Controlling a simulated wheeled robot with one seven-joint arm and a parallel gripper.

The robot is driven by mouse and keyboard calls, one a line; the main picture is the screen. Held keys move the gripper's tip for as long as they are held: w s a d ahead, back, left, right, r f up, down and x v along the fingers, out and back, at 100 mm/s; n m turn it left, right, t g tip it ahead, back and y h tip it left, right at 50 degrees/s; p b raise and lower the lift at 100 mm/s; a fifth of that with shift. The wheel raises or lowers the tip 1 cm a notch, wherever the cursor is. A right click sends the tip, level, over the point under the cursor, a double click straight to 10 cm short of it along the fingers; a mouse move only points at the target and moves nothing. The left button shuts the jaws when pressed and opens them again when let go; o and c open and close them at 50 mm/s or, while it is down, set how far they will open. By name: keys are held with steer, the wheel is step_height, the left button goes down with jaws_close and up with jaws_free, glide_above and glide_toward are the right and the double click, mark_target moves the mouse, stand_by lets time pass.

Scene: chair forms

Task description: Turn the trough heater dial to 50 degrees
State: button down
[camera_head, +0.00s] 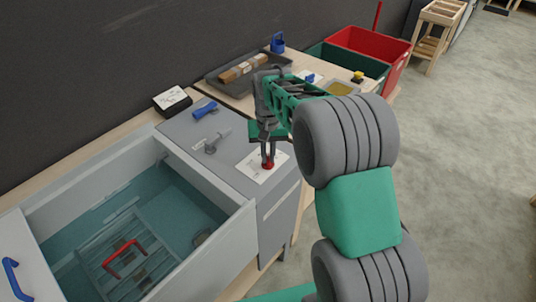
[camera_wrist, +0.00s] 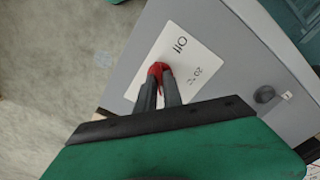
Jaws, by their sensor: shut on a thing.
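The heater dial (camera_wrist: 157,70) is a small red knob on a white label plate (camera_wrist: 188,48). The plate reads "Off" and "20 °C" in the wrist view; other marks are hidden or not readable. My gripper (camera_wrist: 159,88) is shut on the red dial, one dark finger on each side. In the head view my gripper (camera_head: 268,160) points down at the red dial (camera_head: 267,166), on the grey top at the trough's right end. The trough (camera_head: 226,228) holds water. Which mark the dial points to cannot be told.
A grey lever (camera_head: 212,147) and a blue handle (camera_head: 205,110) are on the grey top beside the dial. A rack with a red handle (camera_head: 125,258) sits in the water. Behind are a white-topped box (camera_head: 171,99), a grey tray (camera_head: 215,87) and red and green crates (camera_head: 392,57).

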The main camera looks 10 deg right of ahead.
mark_target(268, 158)
steer(key=m, duration=0.4)
steer(key=shift+m, duration=2.6)
steer(key=c, duration=1.5)
jaws_free()
step_height(268, 158, up, 8)
steer(key=shift+f, duration=0.1)
